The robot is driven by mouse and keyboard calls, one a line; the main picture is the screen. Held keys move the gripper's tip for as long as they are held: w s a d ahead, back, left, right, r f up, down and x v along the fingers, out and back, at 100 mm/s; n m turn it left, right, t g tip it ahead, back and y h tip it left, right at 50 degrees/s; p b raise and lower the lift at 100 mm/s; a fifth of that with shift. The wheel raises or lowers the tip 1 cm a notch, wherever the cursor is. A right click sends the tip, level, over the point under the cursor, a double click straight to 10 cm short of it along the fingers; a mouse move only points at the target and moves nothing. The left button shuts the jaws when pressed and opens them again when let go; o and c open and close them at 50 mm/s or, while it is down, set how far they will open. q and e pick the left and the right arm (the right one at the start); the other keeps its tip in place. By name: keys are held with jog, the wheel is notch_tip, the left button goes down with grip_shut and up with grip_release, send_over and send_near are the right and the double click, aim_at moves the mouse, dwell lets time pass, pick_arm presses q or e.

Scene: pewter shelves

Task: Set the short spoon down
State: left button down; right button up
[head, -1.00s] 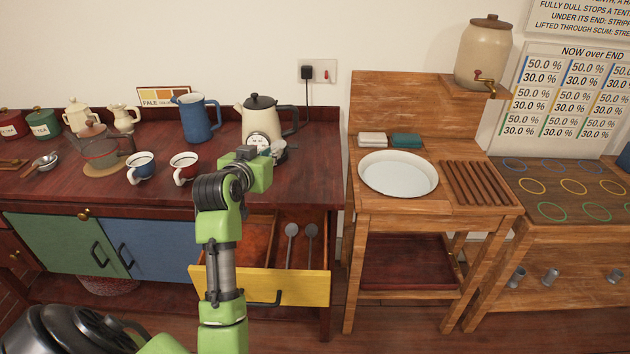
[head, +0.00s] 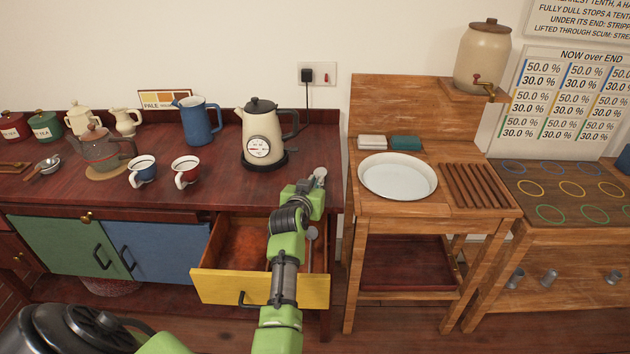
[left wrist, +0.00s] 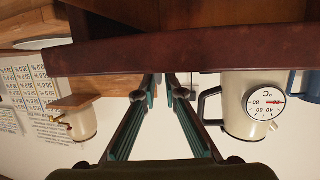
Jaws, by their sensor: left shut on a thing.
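My left gripper (head: 316,182) is shut at the right end of the dark red counter (head: 240,190), near its front edge. A small grey metal piece shows at its tip; this looks like part of the short spoon (head: 320,172), mostly hidden by the fingers. In the left wrist view the two fingers (left wrist: 160,92) reach toward the counter edge, and the spoon is hard to make out. Another grey spoon (head: 311,233) lies in the open yellow-fronted drawer (head: 215,286), partly behind my arm. My right gripper is not in view.
The cream kettle (head: 258,125) with a dial stands on its base left of my gripper. A wooden washstand with a white basin (head: 398,175) is to the right, across a narrow gap.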

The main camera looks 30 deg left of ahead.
pick_arm(q)
jog(key=shift+f, duration=0.2)
jog(key=c, duration=2.1)
grip_release()
jog(key=shift+f, duration=0.1)
